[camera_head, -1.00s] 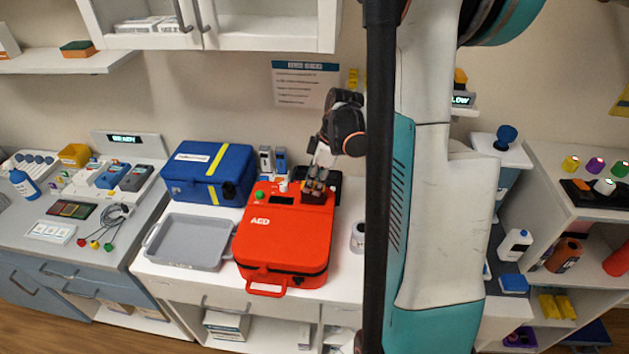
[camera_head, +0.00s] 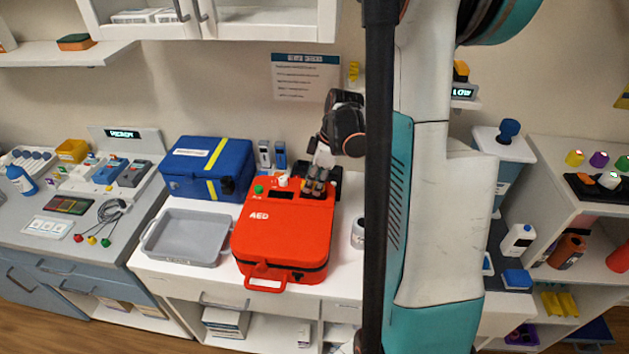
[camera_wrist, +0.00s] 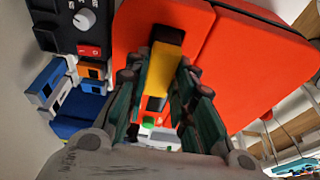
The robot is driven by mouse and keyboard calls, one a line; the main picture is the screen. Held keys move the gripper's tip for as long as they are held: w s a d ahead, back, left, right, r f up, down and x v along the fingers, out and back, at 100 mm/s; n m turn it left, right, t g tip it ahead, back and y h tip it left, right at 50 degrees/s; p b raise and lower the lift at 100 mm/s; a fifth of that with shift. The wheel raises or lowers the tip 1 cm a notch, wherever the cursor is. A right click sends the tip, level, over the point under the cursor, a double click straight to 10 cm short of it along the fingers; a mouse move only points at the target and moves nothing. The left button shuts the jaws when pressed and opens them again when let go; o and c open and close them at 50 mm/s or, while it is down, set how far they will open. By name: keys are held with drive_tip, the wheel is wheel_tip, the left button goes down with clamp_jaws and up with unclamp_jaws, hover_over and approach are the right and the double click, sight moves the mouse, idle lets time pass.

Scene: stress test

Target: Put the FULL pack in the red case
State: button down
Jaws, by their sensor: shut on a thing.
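The red case (camera_head: 285,240), marked AED, lies on the white counter with a dark window, a green button and a white knob near its back edge. My gripper (camera_head: 317,188) is over the case's back right part. It is shut on a yellow pack with a dark end (camera_wrist: 163,72), seen between the fingers in the wrist view, where the case's orange-red surface (camera_wrist: 240,60) lies behind it. I cannot tell whether the pack is in a slot or just above the case, nor its charge. Several packs or devices (camera_head: 108,173) stand before a READY display (camera_head: 124,134) at left.
A grey tray (camera_head: 188,258) is left of the case and a blue box (camera_head: 205,170) behind the tray. Small blue and grey devices (camera_head: 272,154) stand behind the case. A white cup (camera_head: 358,233) is at its right. A LOW display (camera_head: 462,93) is at upper right.

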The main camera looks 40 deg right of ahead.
drive_tip(key=shift+f+b, duration=0.4)
drive_tip(key=shift+f, duration=0.15)
drive_tip(key=c, duration=1.3)
unclamp_jaws()
drive_tip(key=shift+r, duration=0.1)
drive_tip(key=v, duration=1.2)
drive_tip(key=shift+a, duration=0.1)
